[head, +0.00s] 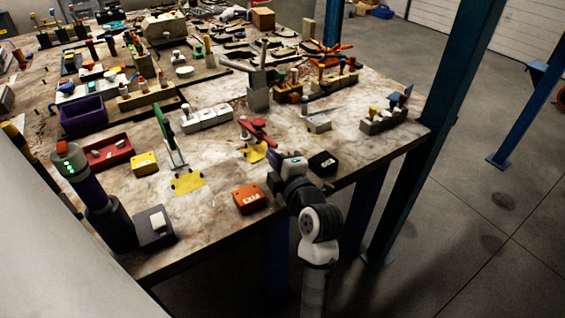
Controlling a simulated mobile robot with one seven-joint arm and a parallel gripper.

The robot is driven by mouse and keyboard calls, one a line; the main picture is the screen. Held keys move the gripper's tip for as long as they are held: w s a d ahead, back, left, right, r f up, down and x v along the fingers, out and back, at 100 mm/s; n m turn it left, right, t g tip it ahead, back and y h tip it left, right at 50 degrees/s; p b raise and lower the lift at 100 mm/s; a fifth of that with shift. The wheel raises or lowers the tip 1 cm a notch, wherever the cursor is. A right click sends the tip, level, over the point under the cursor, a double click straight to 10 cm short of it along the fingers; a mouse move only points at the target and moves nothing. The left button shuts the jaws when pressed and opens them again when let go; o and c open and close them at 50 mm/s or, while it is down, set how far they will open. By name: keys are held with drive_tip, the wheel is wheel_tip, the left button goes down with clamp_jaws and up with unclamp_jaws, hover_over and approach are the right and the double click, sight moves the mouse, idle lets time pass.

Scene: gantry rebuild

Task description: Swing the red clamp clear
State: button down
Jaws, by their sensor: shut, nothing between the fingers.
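The red clamp (258,131) stands near the front edge of the workbench, right of centre, above a yellow base plate (255,153). Its red arm lies roughly level, slanting down to the right. My gripper (274,178) is at the end of my arm, just in front of the clamp and a little to its right. It is shut and empty. Its fingertips are small and dark here, and I cannot tell whether they touch anything. A green-handled clamp (168,138) stands upright to the left on another yellow plate (188,182).
An orange box (249,198) lies left of my gripper, and a black box (322,163) lies to its right. A grey post (258,92) stands behind the red clamp. A blue column (440,120) rises beyond the bench's right edge. Bare benchtop shows at front left.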

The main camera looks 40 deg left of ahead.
drive_tip(key=shift+x, duration=1.45)
drive_tip(key=shift+w, duration=0.1)
drive_tip(key=shift+w+d+f, duration=0.1)
drive_tip(key=shift+w+d, duration=0.05)
drive_tip(key=shift+w, duration=0.15)
drive_tip(key=w+b, duration=0.2)
drive_tip(key=w+d+b, duration=0.1)
drive_tip(key=w+b, duration=0.1)
drive_tip(key=shift+w+d+f+b, duration=0.1)
drive_tip(key=shift+w+b, duration=0.05)
drive_tip(key=shift+b, duration=0.15)
drive_tip(key=shift+w, duration=0.45)
drive_tip(key=shift+r, duration=0.25)
